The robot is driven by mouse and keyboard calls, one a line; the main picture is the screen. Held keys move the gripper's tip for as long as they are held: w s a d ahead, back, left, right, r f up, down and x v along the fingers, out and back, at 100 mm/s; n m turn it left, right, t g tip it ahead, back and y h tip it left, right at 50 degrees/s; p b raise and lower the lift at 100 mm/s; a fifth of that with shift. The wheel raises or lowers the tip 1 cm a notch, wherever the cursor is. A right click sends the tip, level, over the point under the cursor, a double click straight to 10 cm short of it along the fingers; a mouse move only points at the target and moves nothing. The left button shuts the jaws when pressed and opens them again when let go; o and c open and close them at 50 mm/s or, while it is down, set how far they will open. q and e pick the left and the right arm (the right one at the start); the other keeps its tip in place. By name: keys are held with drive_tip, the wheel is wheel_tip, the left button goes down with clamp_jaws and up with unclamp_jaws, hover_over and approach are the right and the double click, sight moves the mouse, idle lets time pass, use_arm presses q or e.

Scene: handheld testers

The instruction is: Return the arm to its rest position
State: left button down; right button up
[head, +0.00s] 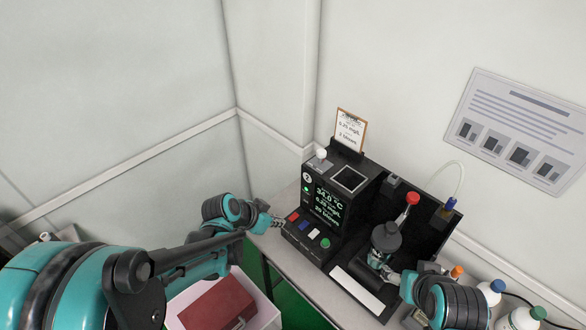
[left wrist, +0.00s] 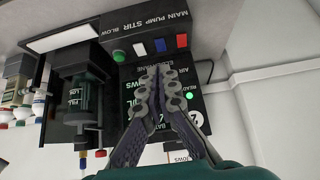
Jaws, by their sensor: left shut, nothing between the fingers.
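My left gripper (head: 278,221) is at the left end of the black tester (head: 325,205), close to its row of coloured buttons. In the left wrist view its fingertips (left wrist: 157,72) are together with nothing between them, over the tester's front. Whether it touches the tester I cannot tell. The red button (head: 294,216) is closest to it; blue, white and green (head: 325,243) ones follow to the right. My right gripper (head: 393,278) is low at the right, beside the dark vessel (head: 386,238); its fingers are too small and partly hidden to read.
The tester stands on a grey table (head: 278,250) against the wall. A red box (head: 217,306) lies in a white bin (head: 262,312) below. Capped bottles (head: 524,318) stand at the right. A small clipboard (head: 350,130) stands behind the tester. Open space lies left of the table.

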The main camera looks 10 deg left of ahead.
use_arm(q)
drive_tip(key=shift+r, duration=0.1)
drive_tip(key=s+a+r+n+y+b, duration=0.1)
drive_tip(key=s+r+n+y, duration=0.1)
drive_tip(key=s, duration=0.5)
drive_tip(key=s+a+r+n+y+b, duration=0.1)
drive_tip(key=s+r+n+y+b, duration=0.1)
drive_tip(key=s, duration=0.4)
drive_tip(key=r+n, duration=0.1)
drive_tip(key=n, duration=0.1)
drive_tip(key=shift+s+a+r+n+t, duration=0.2)
drive_tip(key=shift+s+n+t, duration=0.1)
drive_tip(key=shift+s+t, duration=0.1)
